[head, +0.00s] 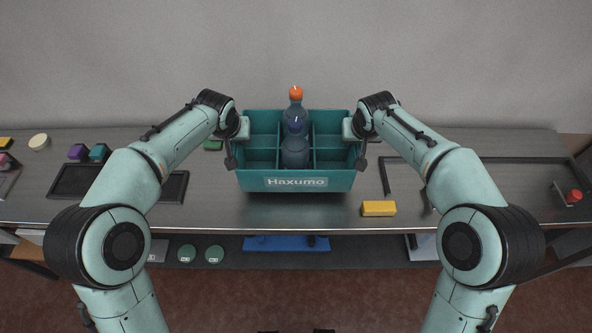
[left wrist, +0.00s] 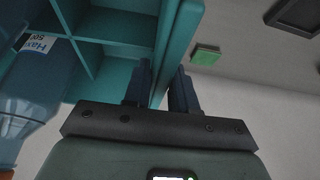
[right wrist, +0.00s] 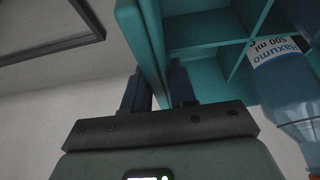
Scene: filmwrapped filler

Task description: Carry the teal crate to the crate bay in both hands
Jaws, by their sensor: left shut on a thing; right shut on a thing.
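The teal crate (head: 335,182), labelled Haxumo, is held level between my two grippers and appears to be just above the table. It has several compartments, and a blue bottle with an orange cap (head: 295,152) stands in a middle one. My left gripper (head: 235,148) is shut on the crate's left wall, with a finger on each side in the left wrist view (left wrist: 161,78). My right gripper (head: 359,148) is shut on the right wall, as the right wrist view (right wrist: 158,78) also shows. A dark outlined frame (head: 386,178) on the table at right looks like the crate bay.
A yellow block (head: 378,208) lies near the table's front edge, right of the crate. A red-topped item (head: 573,196) stands at the far right. A dark tray (head: 172,187) and small coloured blocks (head: 78,152) are on the left. A green block (head: 213,145) lies beside my left gripper.

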